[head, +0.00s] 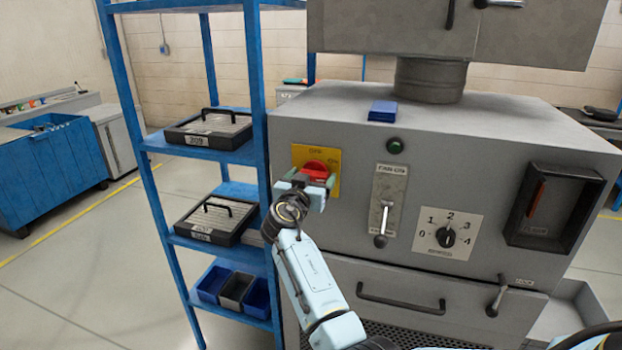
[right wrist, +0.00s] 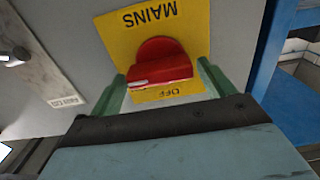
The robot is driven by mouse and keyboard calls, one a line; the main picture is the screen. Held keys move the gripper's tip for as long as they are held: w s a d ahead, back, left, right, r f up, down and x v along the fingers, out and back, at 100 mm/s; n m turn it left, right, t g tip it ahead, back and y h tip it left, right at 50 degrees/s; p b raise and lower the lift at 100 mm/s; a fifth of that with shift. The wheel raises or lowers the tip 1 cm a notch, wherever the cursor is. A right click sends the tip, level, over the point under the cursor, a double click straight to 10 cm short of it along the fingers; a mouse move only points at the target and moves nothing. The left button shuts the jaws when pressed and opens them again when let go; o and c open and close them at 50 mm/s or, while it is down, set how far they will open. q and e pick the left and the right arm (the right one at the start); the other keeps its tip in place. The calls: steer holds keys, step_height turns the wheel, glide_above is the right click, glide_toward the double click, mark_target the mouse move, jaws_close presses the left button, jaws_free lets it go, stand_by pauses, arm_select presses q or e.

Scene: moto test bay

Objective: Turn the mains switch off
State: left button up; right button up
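The mains switch is a red rotary handle (head: 316,170) on a yellow plate (head: 301,153) at the upper left of the grey machine's front. In the right wrist view the red handle (right wrist: 160,62) appears upside down, with its bar level and its white mark at the end away from the OFF lettering, on the ON side. My right gripper (head: 318,184) is at the switch. Its green fingers (right wrist: 166,88) stand apart, one beyond each end of the bar, with a small gap visible at the right end. Contact at the left end is unclear. My left gripper is out of view.
The grey machine (head: 470,125) also carries a green lamp (head: 395,146), a slotted lever (head: 381,240) and a numbered dial (head: 446,237) right of the switch. A blue shelf rack (head: 257,75) with cases and bins stands close on the left. Open floor lies farther left.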

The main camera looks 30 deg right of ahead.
steer(key=c, duration=0.7)
steer(key=shift+n, duration=0.3)
steer(key=n, duration=0.5)
steer(key=n+p, duration=0.1)
steer(key=n, duration=1.1)
steer(key=shift+w+a+f, duration=0.15)
steer(key=shift+w+a, duration=0.05)
steer(key=shift+w, duration=0.05)
steer(key=shift+n+p, duration=0.3)
steer(key=shift+n, duration=0.1)
steer(key=o, duration=1)
steer(key=shift+c, duration=0.2)
